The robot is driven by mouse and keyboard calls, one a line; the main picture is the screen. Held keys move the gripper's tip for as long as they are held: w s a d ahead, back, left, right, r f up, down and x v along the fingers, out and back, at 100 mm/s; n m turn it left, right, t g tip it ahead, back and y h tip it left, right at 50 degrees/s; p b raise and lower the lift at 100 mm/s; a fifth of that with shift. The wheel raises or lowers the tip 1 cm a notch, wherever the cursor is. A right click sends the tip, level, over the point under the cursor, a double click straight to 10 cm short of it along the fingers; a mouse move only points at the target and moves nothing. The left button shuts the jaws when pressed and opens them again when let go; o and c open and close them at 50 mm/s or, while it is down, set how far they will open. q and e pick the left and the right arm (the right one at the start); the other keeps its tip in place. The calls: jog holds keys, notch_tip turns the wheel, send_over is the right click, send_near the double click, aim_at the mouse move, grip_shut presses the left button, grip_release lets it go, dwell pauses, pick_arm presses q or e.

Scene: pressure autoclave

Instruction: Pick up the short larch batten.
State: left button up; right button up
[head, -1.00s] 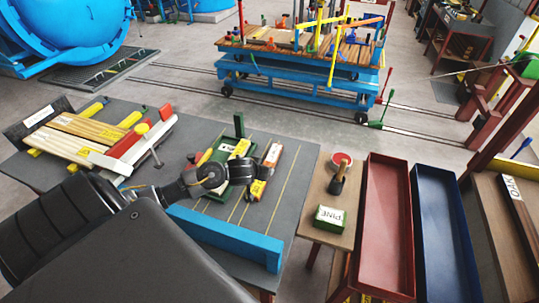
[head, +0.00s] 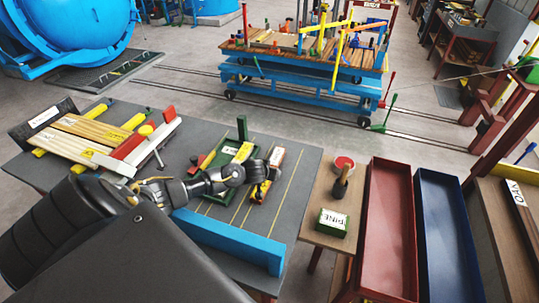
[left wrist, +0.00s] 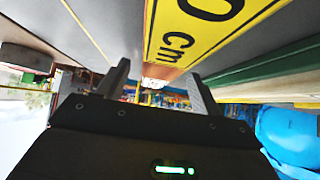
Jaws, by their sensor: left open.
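No piece in view carries a readable larch label, so I cannot tell which is the short larch batten. Several pale and brown battens (head: 92,131) lie side by side at the left of the grey table. A green piece with a pale label (head: 238,152) and a narrow brown and yellow piece (head: 276,156) lie in the table's middle. My left gripper (left wrist: 160,88) is open, with nothing visible between its fingers. In the head view its wrist covers part of the green piece. A yellow plate with "cm" lettering (left wrist: 180,40) is close to its fingers in the left wrist view.
A blue bar (head: 226,240) runs along the grey table's front edge. To the right are a green PINE block (head: 333,223), a red tray (head: 389,230) and a blue tray (head: 445,240). A blue trolley (head: 300,80) stands behind. Bare table shows around the middle pieces.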

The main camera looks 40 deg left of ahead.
pick_arm(q)
jog(key=shift+w+a+f, duration=0.1)
jog(key=shift+w+f, duration=0.15)
jog(key=shift+f, duration=0.05)
jog(key=c, duration=1.2)
jog(key=shift+r, duration=0.1)
notch_tip(320, 180, up, 10)
jog(key=shift+p, duration=0.4)
jog(key=shift+s, duration=0.1)
